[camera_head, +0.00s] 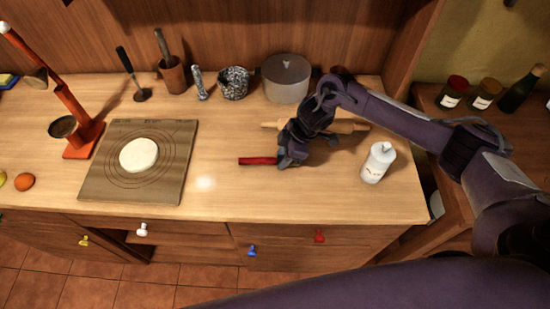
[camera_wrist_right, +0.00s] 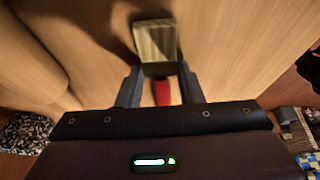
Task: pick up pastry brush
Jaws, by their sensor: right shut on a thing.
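The pastry brush has a red handle (camera_head: 257,161) that points left over the counter in the head view. In the right wrist view its pale bristle head (camera_wrist_right: 155,40) shows just beyond the fingers, with a bit of the red handle (camera_wrist_right: 162,93) between them. My right gripper (camera_head: 287,157) is shut on the brush, near where the handle meets the head, and also shows in the wrist view (camera_wrist_right: 160,84). The gripper hides the bristle end in the head view. I cannot tell whether the brush touches the counter. My left gripper is not in view.
A rolling pin (camera_head: 345,127) lies behind my right gripper. A white bottle (camera_head: 378,162) stands to its right, and a grey pot (camera_head: 286,79) behind. A board (camera_head: 106,187) with dough (camera_head: 139,155) lies to the left. The counter front between board and bottle is clear.

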